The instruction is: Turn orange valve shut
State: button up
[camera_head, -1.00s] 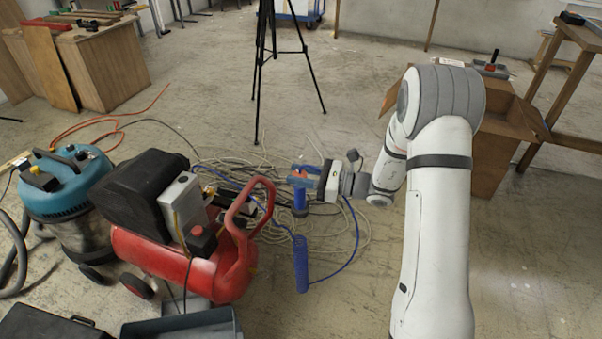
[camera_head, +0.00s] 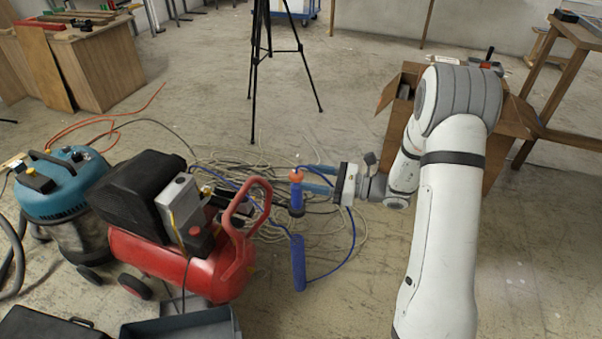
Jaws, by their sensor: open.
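The orange valve (camera_head: 296,175) is a small orange piece on top of an upright blue cylinder (camera_head: 297,201), right of the red compressor. It is too small to tell how its handle is turned. My gripper (camera_head: 306,179) is just to the right of the valve, with its blue fingers pointing left towards it. The fingers are open with nothing between them, and their tips are close to the valve's right side. I cannot tell whether they touch it.
The red compressor (camera_head: 178,255) stands left of the valve. A black tripod (camera_head: 256,60) stands behind. A cardboard box (camera_head: 391,92) is behind my arm.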

jog(key=v, duration=0.3)
dwell(0.5)
jog(key=s+a+r+n+g+h+p, duration=0.2)
jog(key=s+r+n+g+h+p, duration=0.5)
jog(key=s+r+n+p, duration=0.65)
jog(key=s+d+r+n+t+h+p, duration=0.2)
jog(key=s+d+r+n+h+p, duration=0.1)
jog(key=r, duration=0.6)
jog(key=s+d+r+n+t+h+p, duration=0.3)
jog(key=s+d+r+h, duration=0.4)
jog(key=r, duration=0.3)
jog(key=n+p, duration=0.1)
jog(key=p, duration=0.1)
jog(key=shift+s+d+r+h+p, duration=0.3)
jog(key=shift+s+d+p, duration=0.05)
jog(key=shift+d+p, duration=0.05)
